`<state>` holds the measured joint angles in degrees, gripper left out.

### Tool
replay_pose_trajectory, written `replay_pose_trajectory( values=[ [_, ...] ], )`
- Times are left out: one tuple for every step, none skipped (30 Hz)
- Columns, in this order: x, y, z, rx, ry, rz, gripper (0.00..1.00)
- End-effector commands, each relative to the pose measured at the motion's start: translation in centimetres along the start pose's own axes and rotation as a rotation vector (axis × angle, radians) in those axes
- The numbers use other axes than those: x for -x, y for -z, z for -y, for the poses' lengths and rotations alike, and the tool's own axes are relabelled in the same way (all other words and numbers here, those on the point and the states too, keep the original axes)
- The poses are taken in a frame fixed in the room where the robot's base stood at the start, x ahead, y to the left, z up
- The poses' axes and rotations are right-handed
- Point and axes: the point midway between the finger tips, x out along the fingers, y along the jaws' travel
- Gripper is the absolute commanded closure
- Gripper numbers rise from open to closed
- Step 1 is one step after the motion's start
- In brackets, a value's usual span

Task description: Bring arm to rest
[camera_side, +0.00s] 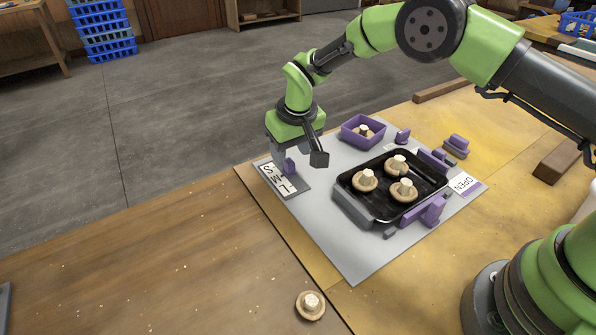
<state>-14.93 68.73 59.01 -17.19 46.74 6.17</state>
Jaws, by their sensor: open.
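My gripper (283,166) points down over the lettered plate (297,187) at the left corner of the grey board. Its jaws are open, and a small purple piece (290,167) shows at them; I cannot tell whether they touch it. The black tray (372,213) lies right of my gripper with three mushrooms in it: one at the back (396,165), one at the left (365,180) and one at the front right (404,190). The purple box (351,136) behind the tray holds a mushroom (363,131).
A loose mushroom (310,305) lies on the wooden table near the front edge of the picture. Purple fixtures (433,211) stand along the tray's right side, near an "OPEN" label (464,183). Wooden blocks (557,160) lie at the right.

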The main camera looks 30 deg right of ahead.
Motion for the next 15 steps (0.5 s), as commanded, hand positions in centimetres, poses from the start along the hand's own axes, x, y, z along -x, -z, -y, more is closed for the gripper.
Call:
replay_pose_trajectory(
  values=[
    [0.0, 0.0, 0.0, 0.0, 0.0, 0.0, 0.49],
    [0.0, 0.0, 0.0, 0.0, 0.0, 0.0, 0.49],
    [0.0, 0.0, 0.0, 0.0, 0.0, 0.0, 0.49],
    [0.0, 0.0, 0.0, 0.0, 0.0, 0.0, 0.49],
    [0.1, 0.0, 0.0, -0.001, 0.0, -0.001, 0.49],
    [0.3, 0.1, -0.1, -0.003, 0.001, -0.003, 0.49],
    [0.7, 0.2, -0.1, -0.006, 0.003, -0.006, 0.49],
    [1.3, 0.3, -0.2, -0.01, 0.005, -0.01, 0.49],
    [2.3, 0.5, -0.4, -0.018, 0.009, -0.017, 0.49],
    [3.2, 0.7, -0.6, -0.025, 0.013, -0.023, 0.49],
    [4.3, 0.8, -0.8, -0.033, 0.017, -0.03, 0.49],
    [6.0, 0.9, -1.1, -0.046, 0.025, -0.041, 0.49],
    [7.5, 0.9, -1.4, -0.057, 0.032, -0.05, 0.49],
    [8.9, 0.9, -1.7, -0.068, 0.038, -0.059, 0.49],
    [10.9, 0.7, -2.1, -0.083, 0.046, -0.071, 0.49]
  ],
)
